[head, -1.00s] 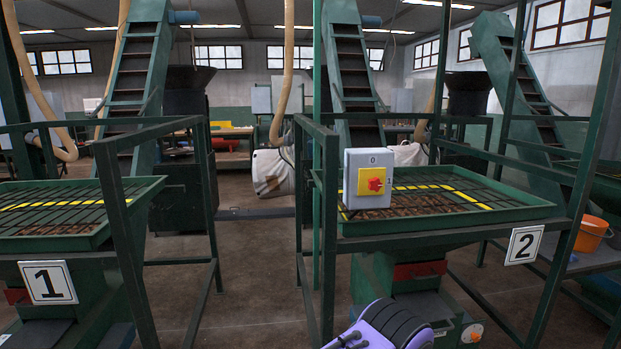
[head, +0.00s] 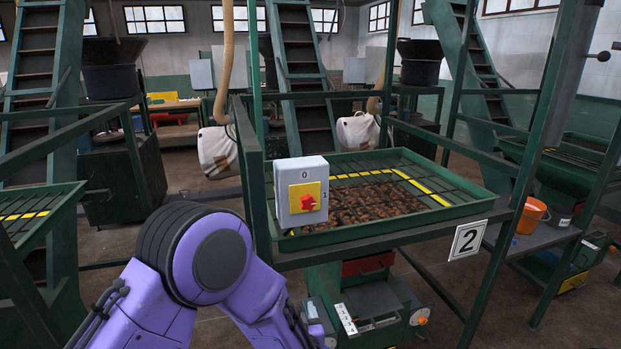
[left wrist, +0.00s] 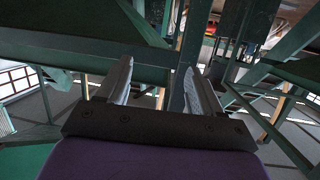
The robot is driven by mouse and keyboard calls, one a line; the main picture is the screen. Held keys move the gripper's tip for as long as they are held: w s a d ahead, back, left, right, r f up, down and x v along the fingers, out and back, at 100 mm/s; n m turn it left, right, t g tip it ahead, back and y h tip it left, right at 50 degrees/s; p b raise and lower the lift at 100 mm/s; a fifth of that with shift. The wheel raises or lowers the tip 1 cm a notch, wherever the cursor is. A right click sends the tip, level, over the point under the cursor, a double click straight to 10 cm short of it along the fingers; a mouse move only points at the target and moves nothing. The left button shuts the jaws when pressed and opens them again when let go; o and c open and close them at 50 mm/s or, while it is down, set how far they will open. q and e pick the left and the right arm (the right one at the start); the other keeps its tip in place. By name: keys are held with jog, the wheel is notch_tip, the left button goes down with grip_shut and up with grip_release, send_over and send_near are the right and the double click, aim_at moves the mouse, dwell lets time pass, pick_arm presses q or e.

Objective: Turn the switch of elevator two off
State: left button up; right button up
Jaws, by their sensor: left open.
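The switch is a grey box (head: 289,216) on the green frame of elevator 2, in the middle of the head view. It has a yellow plate (head: 298,190) with a red knob (head: 307,203), a "0" above and a "1" at the right. The knob is too small to tell its setting surely. A white sign "2" (head: 467,239) hangs on the same frame. My purple left arm is below and left of the switch, and its gripper is not visible there. In the left wrist view my left gripper (left wrist: 157,78) is open and empty, among green beams. My right gripper is not in view.
A green grated tray (head: 440,170) with brown material stands behind the switch box. Green posts and rails (head: 255,180) surround the switch on the left and below. An orange bucket (head: 531,216) stands at the right. Open floor shows at the left centre.

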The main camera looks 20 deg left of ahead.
aim_at(309, 204)
pick_arm(q)
jog(key=w+d+r+n+t+y+p, duration=0.1)
jog(key=w+d+r+y+p, duration=0.15)
jog(key=r, duration=0.85)
jog(key=w+d+r+n+y+p, duration=0.1)
jog(key=d+r, duration=0.2)
jog(key=r, duration=0.8)
jog(key=p+x, duration=0.3)
jog(key=x, duration=0.7)
jog(key=shift+w+d+r, duration=0.1)
jog(key=shift+d+r, duration=0.05)
jog(key=shift+d, duration=0.05)
jog(key=shift+w+a+t, duration=0.2)
jog(key=shift+w+t, duration=0.1)
jog(key=shift+w, duration=0.05)
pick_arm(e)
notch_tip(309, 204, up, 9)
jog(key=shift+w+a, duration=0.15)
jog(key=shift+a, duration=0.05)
pick_arm(q)
jog(key=c, duration=1.1)
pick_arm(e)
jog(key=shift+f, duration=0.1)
